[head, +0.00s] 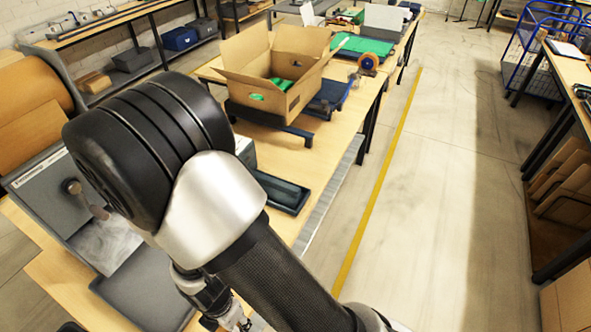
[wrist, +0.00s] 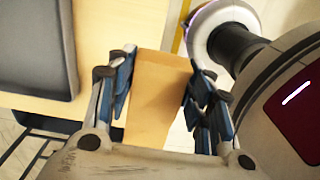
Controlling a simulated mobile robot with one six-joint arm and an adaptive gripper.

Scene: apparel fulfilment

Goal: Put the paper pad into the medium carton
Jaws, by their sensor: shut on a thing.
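My gripper (wrist: 160,92) is shut on the brown paper pad (wrist: 158,95) in the wrist view. The pad stands between the two blue-padded fingers, and part of it is hidden behind them. In the head view my gripper (head: 238,321) shows only partly at the bottom edge, below my arm, and the pad cannot be made out there. An open brown carton (head: 248,97), likely the medium carton, stands upright on a dark stand on the bench, well apart from my gripper. Its flaps are raised and something green lies inside.
The wooden bench (head: 325,142) runs away from me, with a dark tray (head: 282,192) in front of the carton. A tape dispenser (head: 368,64) and a green mat (head: 362,46) lie beyond it.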

